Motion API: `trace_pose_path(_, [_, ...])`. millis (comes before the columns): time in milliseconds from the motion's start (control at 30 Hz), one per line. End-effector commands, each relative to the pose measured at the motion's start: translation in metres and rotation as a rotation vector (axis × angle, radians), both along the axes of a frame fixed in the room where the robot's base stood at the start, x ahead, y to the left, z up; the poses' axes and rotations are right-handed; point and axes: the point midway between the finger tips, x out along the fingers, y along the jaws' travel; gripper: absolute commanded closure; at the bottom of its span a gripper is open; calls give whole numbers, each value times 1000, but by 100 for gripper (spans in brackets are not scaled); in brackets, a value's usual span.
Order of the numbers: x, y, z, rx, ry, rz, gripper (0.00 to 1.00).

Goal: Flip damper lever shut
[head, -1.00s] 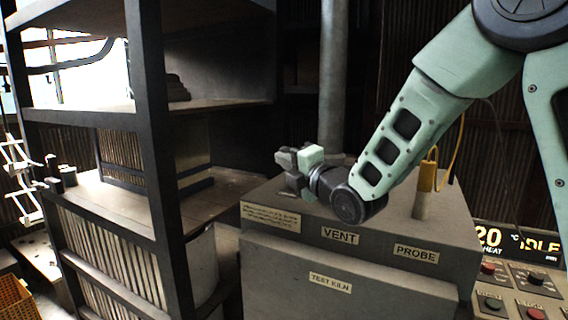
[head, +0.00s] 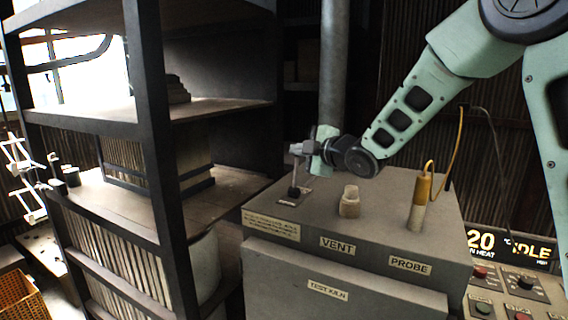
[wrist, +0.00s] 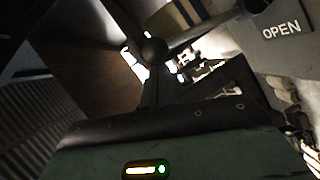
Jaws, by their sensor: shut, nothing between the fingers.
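The damper lever (head: 294,188) stands on the left of the test kiln's top, a dark upright stem on a small plate. In the wrist view its rod (wrist: 205,30) and a dark ball knob (wrist: 154,49) show. My gripper (head: 299,149) is above the kiln top at the lever's upper end, with its fingers shut and pointing left. In the wrist view the fingers (wrist: 154,88) end close by the knob; I cannot tell whether they touch it. A plate marked OPEN (wrist: 281,30) is at the upper right of the wrist view.
The test kiln (head: 345,275) carries VENT and PROBE labels. A pale plug (head: 349,202) and a yellow probe (head: 420,200) with a cable stand on its top. A dark shelf rack (head: 155,150) stands to the left. A control panel (head: 510,285) is at the right.

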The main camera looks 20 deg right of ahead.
Motion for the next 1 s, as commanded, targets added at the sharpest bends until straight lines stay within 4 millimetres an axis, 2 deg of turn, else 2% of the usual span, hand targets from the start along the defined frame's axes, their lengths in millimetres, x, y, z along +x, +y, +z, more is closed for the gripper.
trace_pose_path(33, [5, -5, 7, 27, 30, -2, 100])
trace_pose_path(300, [21, -21, 2, 160, 160, -2, 100])
trace_pose_path(600, [29, -29, -3, 157, 155, 0, 100])
trace_pose_path(1000, [31, -32, -4, 155, 155, -3, 100])
